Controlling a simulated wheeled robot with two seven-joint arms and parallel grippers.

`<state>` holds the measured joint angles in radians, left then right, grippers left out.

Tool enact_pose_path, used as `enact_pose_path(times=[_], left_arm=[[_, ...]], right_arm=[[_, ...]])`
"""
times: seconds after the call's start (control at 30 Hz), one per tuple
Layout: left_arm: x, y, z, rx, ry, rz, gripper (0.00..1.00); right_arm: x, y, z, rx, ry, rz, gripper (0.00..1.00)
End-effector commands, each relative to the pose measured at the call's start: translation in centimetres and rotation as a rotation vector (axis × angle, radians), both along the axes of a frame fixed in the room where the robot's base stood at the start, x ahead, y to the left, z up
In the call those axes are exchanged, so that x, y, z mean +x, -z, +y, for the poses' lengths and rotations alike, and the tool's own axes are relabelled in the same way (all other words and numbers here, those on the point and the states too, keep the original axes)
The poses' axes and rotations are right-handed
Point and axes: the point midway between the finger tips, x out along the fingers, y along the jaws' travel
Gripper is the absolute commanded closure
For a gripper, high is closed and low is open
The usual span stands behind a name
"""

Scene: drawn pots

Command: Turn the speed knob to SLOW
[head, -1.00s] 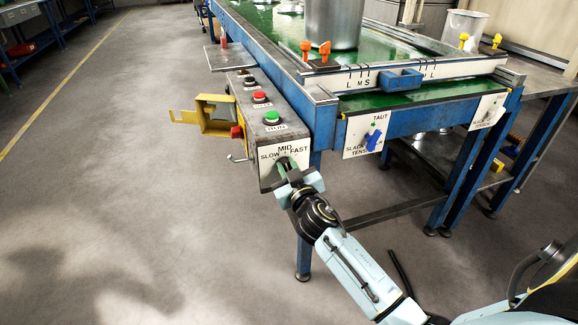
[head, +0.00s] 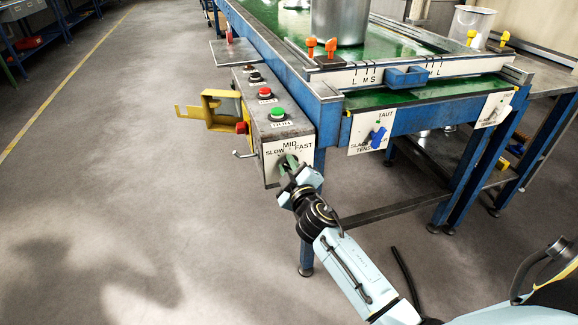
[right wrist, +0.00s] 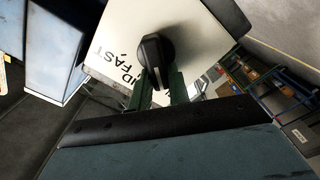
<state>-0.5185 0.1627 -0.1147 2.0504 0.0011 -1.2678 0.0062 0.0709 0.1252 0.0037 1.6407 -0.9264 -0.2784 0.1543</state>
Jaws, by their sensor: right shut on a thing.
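The speed knob is a black knob (right wrist: 155,55) on a white plate (head: 274,152) lettered SLOW, MID and FAST, on the end of the grey control box (head: 262,108). My right gripper (head: 288,162) is at this plate, its green fingers closed on the knob. In the right wrist view the gripper (right wrist: 161,82) has one finger on each side of the knob. In the head view the fingers mostly hide the knob, and I cannot tell which mark it points to. My left gripper is not in view.
The box top has a green button (head: 278,113), a red button (head: 265,92) and a black one (head: 255,77). A yellow guard (head: 211,112) juts out left. The blue tension knob (head: 377,138) is to the right. A silver pot (head: 339,22) stands on the green belt. Floor at left is clear.

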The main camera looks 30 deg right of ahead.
Motion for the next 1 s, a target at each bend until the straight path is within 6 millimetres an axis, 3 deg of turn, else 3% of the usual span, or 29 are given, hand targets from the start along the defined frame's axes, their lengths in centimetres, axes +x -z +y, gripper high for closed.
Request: enact_pose_path(times=[0.4, 0.43, 0.6, 0.87, 1.0], left_arm=[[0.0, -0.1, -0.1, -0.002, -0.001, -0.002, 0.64], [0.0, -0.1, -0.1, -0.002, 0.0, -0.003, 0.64], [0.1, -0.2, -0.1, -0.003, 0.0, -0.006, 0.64], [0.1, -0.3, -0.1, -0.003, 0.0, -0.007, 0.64], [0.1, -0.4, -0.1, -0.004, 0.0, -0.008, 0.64]], right_arm=[[0.0, 0.0, 0.0, -0.009, 0.0, 0.002, 1.0], [0.0, 0.0, 0.0, -0.009, 0.0, 0.002, 0.79], [0.0, 0.0, 0.0, -0.008, 0.0, 0.002, 0.6], [-0.1, 0.0, 0.0, -0.007, 0.0, 0.002, 0.6], [-1.0, 0.1, 0.3, -0.005, -0.001, 0.003, 0.6]])
